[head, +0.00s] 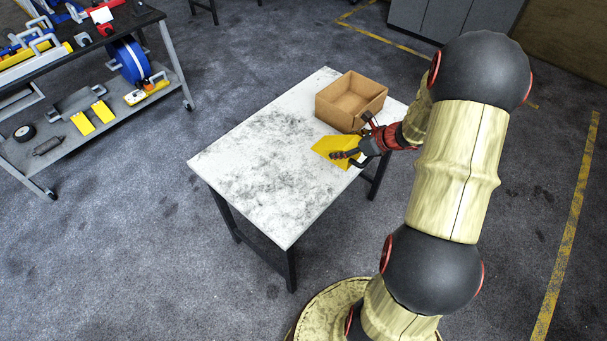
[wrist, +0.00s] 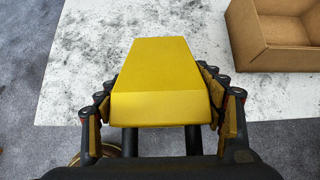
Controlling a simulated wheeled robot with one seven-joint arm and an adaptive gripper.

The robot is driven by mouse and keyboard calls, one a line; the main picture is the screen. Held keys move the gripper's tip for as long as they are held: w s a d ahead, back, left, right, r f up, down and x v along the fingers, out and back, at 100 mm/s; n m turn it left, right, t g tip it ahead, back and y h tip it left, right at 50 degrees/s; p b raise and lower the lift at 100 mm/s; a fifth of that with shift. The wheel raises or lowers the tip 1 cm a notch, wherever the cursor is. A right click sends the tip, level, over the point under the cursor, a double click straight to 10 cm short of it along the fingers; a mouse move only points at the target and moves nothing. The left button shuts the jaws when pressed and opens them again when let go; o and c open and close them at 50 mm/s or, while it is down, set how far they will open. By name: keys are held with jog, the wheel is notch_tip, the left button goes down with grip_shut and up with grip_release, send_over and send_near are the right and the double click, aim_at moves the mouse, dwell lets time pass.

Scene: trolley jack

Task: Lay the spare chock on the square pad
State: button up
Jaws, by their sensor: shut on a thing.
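A yellow wedge-shaped chock (head: 335,147) is at my gripper near the right edge of the white table, in front of the cardboard box. In the wrist view the chock (wrist: 160,75) fills the middle, with a finger pressed on each side of it. My gripper (wrist: 163,105) is shut on the chock. In the head view my gripper (head: 358,156) partly covers it. I cannot tell whether the chock touches the tabletop or is just above it. I cannot make out a square pad in either view.
An open cardboard box (head: 350,100) stands at the table's back right, close to my gripper; it also shows in the wrist view (wrist: 285,50). The white, smudged table (head: 255,160) is clear on its left and front. A tool trolley (head: 80,130) with yellow pieces stands at the left.

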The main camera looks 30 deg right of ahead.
jog(key=w+a+f+b, duration=0.1)
jog(key=a+f, duration=0.2)
jog(key=w+a+f+b, duration=0.2)
jog(key=a, duration=0.2)
jog(key=w+a+f+b, duration=0.1)
jog(key=w+a+f, duration=0.1)
jog(key=a+f, duration=0.1)
jog(key=shift+a+f+b, duration=0.3)
jog(key=shift+a+f, duration=0.05)
jog(key=shift+a, duration=0.1)
jog(key=shift+w+a+f+b, duration=0.15)
jog(key=shift+f+b, duration=0.25)
jog(key=shift+f, duration=0.4)
jog(key=shift+a+f+b, duration=0.1)
jog(key=shift+f+b, duration=0.25)
jog(key=shift+f, duration=0.4)
jog(key=shift+f, duration=0.2)
jog(key=o, duration=1.8)
jog(key=shift+o, duration=0.3)
